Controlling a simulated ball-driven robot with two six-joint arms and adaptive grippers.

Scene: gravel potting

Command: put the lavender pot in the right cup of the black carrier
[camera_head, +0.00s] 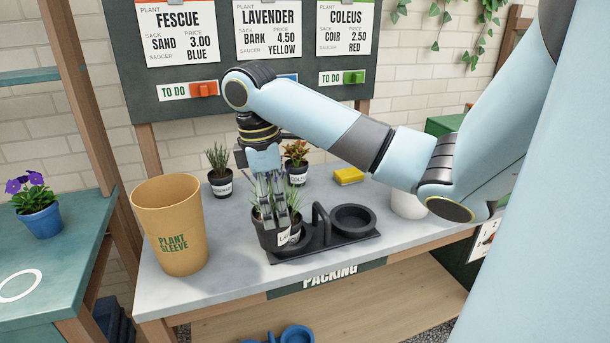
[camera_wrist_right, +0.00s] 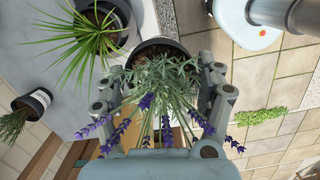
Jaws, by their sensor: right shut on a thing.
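The lavender pot (camera_head: 266,238) is a dark pot with a white label. It hangs at the left end of the black carrier (camera_head: 340,246). My right gripper (camera_head: 277,222) is shut on it from above. In the right wrist view the fingers flank the lavender pot (camera_wrist_right: 163,48), and purple flower spikes spread over the gripper. The right cup (camera_head: 353,216) of the carrier is empty. My left gripper is out of view.
A tan plant sleeve bin (camera_head: 172,230) stands at the left of the bench. Behind are a small potted herb (camera_head: 220,178), a coleus pot (camera_head: 297,172) and a yellow sponge (camera_head: 348,175). The carrier's handle (camera_head: 320,216) rises between its cups. A white container (camera_head: 408,205) stands to the right.

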